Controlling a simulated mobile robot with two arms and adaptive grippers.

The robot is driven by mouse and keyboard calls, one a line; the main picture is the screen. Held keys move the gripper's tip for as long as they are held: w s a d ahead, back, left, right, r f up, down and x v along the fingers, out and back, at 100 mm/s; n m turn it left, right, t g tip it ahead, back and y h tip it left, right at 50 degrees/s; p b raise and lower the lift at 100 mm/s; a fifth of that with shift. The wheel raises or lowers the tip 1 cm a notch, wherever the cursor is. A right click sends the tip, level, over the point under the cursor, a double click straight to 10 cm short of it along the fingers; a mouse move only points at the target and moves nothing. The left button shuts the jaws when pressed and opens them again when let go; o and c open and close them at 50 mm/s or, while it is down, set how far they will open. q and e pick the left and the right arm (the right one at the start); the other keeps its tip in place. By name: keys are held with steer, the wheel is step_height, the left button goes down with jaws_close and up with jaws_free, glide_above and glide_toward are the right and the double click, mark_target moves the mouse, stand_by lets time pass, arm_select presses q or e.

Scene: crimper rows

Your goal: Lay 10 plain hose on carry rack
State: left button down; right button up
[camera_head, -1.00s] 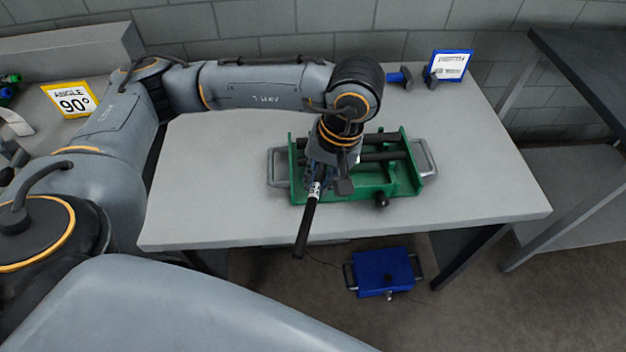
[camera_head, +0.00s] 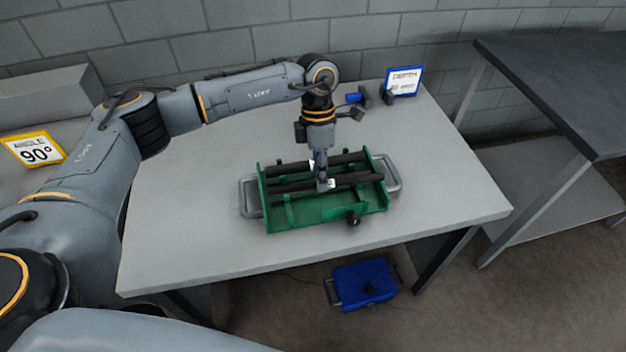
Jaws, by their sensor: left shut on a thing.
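The carry rack is a green tray (camera_head: 300,216) with grey side handles, standing on the light grey table. A black plain hose (camera_head: 290,168) lies across the rear of the rack. My left gripper (camera_head: 323,186) points down over the rack, shut on another black hose (camera_head: 358,180) with a white label. That held hose lies level, parallel to the rear one, at the rack's middle; I cannot tell whether it touches the rack. My right gripper is not in view.
A blue-framed sign (camera_head: 404,80) and a blue-and-black tool (camera_head: 358,98) stand at the table's back right. A blue case (camera_head: 364,284) lies on the floor under the front edge. A dark table (camera_head: 570,80) stands to the right. The table's left part is clear.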

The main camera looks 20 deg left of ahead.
arm_select(q)
steer(key=shift+w+n, duration=0.2)
steer(key=shift+n, duration=0.2)
steer(key=shift+f+b, duration=2.7)
steer(key=shift+f, duration=0.6)
steer(key=shift+f+b, duration=0.1)
steer(key=shift+b, duration=0.2)
steer(key=c, duration=1.2)
jaws_free()
